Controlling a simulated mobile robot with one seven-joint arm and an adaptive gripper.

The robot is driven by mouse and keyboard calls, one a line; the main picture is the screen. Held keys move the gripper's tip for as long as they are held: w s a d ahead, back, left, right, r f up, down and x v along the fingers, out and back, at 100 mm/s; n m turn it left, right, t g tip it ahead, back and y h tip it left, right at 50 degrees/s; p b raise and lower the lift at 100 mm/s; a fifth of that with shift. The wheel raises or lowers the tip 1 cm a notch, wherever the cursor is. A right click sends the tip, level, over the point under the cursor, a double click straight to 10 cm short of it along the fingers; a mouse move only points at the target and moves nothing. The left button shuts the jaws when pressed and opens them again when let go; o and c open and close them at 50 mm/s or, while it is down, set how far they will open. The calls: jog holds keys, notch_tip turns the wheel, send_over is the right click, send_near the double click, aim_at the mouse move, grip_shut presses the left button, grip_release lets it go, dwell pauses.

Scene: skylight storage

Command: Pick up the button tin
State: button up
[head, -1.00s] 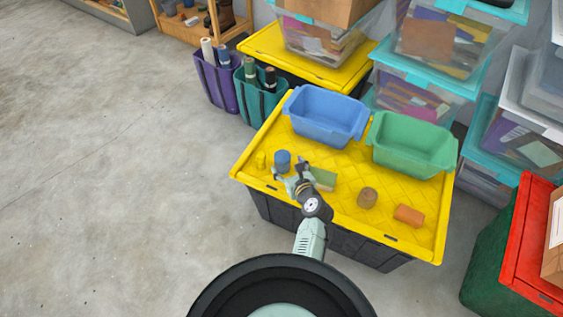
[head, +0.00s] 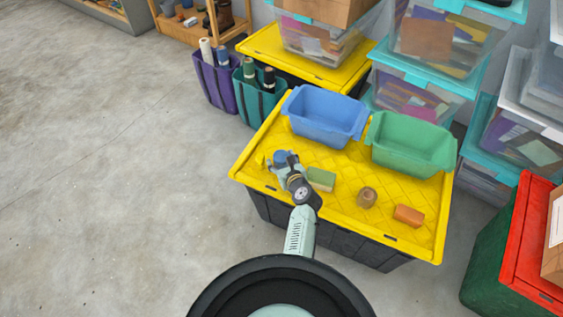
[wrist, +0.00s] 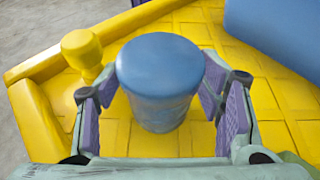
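The blue cylinder, which looks like the button tin (head: 281,157), stands upright near the left end of the yellow crate lid (head: 340,205). In the wrist view the tin (wrist: 160,75) fills the middle, its smooth round top facing me. My gripper (head: 284,165) is low over the lid at the tin. In the wrist view its fingers (wrist: 160,95) are spread, one on each side of the tin, with yellow lid showing in the gaps lower down. Whether the upper finger parts touch the tin is hard to tell.
A small yellow knobbed object (wrist: 82,52) stands close left of the tin. A green-and-yellow block (head: 320,179), a brown cylinder (head: 367,197) and an orange block (head: 408,215) lie to the right. Blue (head: 325,118) and green (head: 412,147) bins stand behind.

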jog(key=c, duration=1)
